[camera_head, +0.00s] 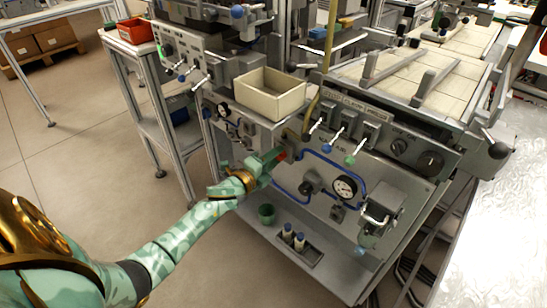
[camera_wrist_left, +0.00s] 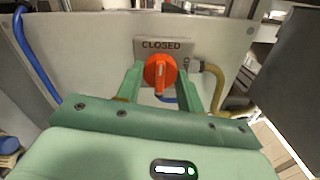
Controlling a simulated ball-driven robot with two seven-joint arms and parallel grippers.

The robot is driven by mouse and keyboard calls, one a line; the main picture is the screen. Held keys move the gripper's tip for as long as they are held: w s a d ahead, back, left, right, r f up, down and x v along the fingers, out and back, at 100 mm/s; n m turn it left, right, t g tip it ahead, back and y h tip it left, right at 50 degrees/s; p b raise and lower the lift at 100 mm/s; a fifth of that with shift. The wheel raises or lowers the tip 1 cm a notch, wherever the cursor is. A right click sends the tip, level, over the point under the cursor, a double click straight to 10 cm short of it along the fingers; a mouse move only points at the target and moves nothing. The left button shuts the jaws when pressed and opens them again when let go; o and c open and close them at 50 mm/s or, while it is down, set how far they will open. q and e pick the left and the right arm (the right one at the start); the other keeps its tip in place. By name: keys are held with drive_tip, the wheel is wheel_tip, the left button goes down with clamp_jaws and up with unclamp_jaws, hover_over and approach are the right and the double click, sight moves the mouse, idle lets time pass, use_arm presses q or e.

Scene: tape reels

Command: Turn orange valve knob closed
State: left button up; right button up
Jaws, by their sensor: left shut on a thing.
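The orange valve knob (camera_wrist_left: 160,70) sits on the machine's lower panel, below a plate marked "CLOSED" (camera_wrist_left: 161,44) in the left wrist view. Its pointer mark runs roughly up and down in that view. My left gripper (camera_wrist_left: 161,84) has its two green fingers on either side of the knob and is shut on it. In the head view the left gripper (camera_head: 275,160) reaches the panel from the left, and only a small orange-red part of the knob (camera_head: 282,156) shows beside the fingers. My right gripper is not in view.
A blue hose (camera_head: 325,160) and a pressure gauge (camera_head: 344,187) are right of the knob. A yellow hose (camera_wrist_left: 215,80) runs close to the right finger.

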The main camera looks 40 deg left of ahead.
use_arm(q)
drive_tip(key=shift+a, duration=0.1)
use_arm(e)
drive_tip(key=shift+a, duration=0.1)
use_arm(q)
drive_tip(key=o, duration=0.8)
drive_tip(key=shift+o, duration=0.9)
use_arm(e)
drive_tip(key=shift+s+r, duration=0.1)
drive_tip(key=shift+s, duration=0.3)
use_arm(q)
drive_tip(key=s+a+p, duration=0.1)
drive_tip(key=s+p, duration=0.3)
drive_tip(key=s, duration=1.2)
drive_tip(key=shift+s, duration=0.15)
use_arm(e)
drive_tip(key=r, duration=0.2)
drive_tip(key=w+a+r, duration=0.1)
use_arm(q)
drive_tip(key=shift+a, duration=0.15)
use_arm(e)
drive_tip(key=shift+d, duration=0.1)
